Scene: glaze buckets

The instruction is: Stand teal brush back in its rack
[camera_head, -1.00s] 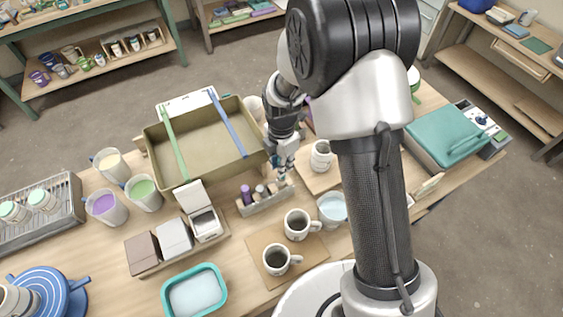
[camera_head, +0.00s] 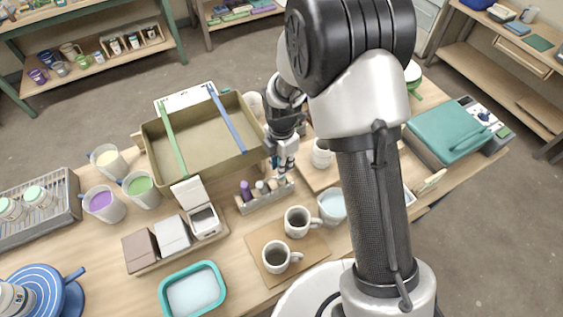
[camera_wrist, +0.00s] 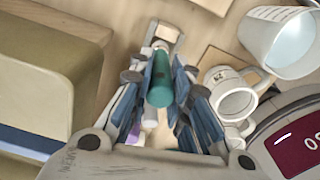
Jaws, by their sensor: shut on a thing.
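The teal brush (camera_wrist: 160,82) is between the fingers of my gripper (camera_wrist: 166,88) in the wrist view, its rounded teal end toward the camera. My gripper (camera_head: 286,170) is shut on it. In the head view it hangs just above the right end of the brush rack (camera_head: 265,201), and the brush is too small there to make out. The light wooden rack (camera_wrist: 168,32) shows past the brush in the wrist view. A purple brush (camera_head: 246,190) and pale ones stand in the rack. Whether the teal brush touches the rack is hidden.
Two mugs (camera_head: 298,221) stand on a board in front of the rack, with a pale blue bucket (camera_head: 332,207) to the right. A large olive tray (camera_head: 152,136) is behind left. Lidded boxes (camera_head: 173,236) stand left of the rack. A red display (camera_wrist: 300,138) is at the right in the wrist view.

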